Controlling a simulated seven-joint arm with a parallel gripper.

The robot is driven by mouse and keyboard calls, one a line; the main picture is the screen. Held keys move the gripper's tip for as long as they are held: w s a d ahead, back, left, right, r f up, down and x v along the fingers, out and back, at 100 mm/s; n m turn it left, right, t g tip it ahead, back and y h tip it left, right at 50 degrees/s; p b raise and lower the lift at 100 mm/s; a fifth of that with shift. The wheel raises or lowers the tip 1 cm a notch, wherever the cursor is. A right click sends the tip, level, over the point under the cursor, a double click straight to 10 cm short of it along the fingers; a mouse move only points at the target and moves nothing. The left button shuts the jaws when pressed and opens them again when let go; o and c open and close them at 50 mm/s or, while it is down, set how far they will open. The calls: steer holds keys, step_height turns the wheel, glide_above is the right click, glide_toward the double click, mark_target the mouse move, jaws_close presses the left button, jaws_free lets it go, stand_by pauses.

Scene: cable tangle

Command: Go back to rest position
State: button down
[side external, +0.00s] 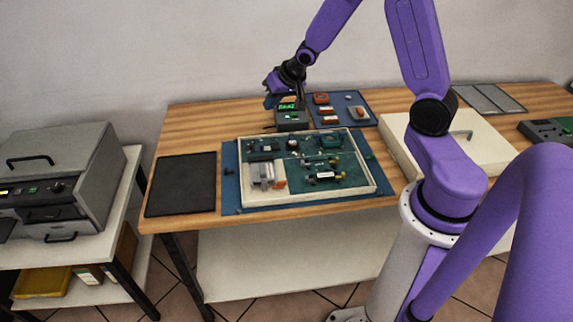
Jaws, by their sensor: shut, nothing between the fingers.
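My gripper (285,100) is at the back of the wooden table, at the end of my purple arm. It is just above or at a small dark box with a green lit display (291,119); I cannot tell whether they touch. The fingers are small and dark here, and they look shut with nothing held. In front of the box, a cream-framed board (372,182) with a green surface carries several parts, among them a grey block (263,175) at its left front. The board lies on a blue mat (230,180).
A black mat (181,185) lies empty at the table's left. A dark blue mat (340,99) with several small orange and grey parts lies behind the board. A cream case (480,140) with a handle is at the right. A grey machine (60,170) stands on a separate left table.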

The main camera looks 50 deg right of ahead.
steer(key=s+a+r+n+g, duration=0.1)
steer(key=s+a+r+n, duration=0.15)
steer(key=s+a, duration=0.25)
steer(key=s+a+r+n+g+y, duration=0.1)
steer(key=s+a+n, duration=0.2)
steer(key=s+a, duration=0.1)
steer(key=s+a+r+n+g, duration=0.1)
steer(key=s+a+n, duration=0.1)
steer(key=s+a, duration=0.3)
steer(key=s+r+n+g, duration=0.3)
steer(key=s+n, duration=0.6)
steer(key=s, duration=1)
steer(key=shift+s+a+r+h, duration=0.15)
steer(key=shift+s+h, duration=0.05)
steer(key=shift+h, duration=0.2)
